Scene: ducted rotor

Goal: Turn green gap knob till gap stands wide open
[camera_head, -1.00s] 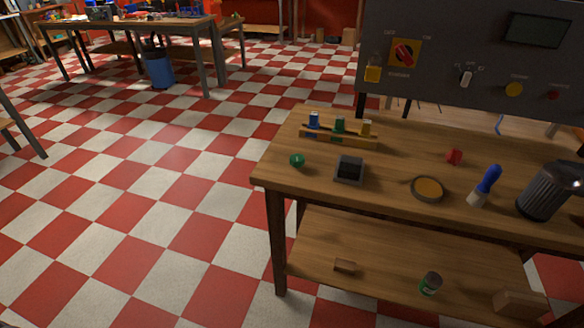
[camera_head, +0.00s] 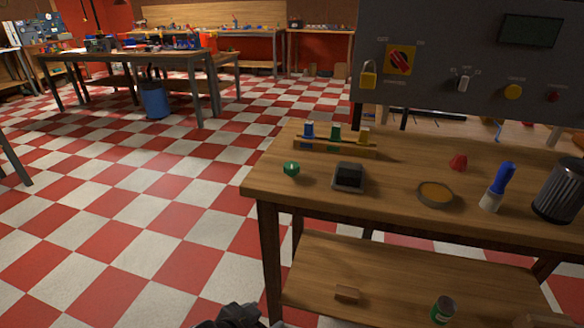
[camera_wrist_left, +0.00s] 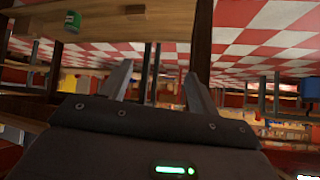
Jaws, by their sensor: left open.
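A small round green knob (camera_head: 291,169) with a light mark sits at the left front of the wooden workbench (camera_head: 222,190) in the head view. I cannot make out any gap beside it. My left gripper (camera_head: 240,318) shows only in part at the bottom edge of the head view, low and in front of the bench, well apart from the knob. In the left wrist view its two fingers (camera_wrist_left: 158,78) stand apart with nothing between them. The knob is not seen in the wrist view. My right gripper is in neither view.
A dark box (camera_head: 349,177), a rack (camera_head: 335,148) with blue, green and yellow pieces, a round dish (camera_head: 435,194), a blue-handled brush (camera_head: 498,187) and a ribbed bin (camera_head: 561,190) stand on the bench. A grey control panel (camera_head: 450,70) rises behind. Floor is clear at left.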

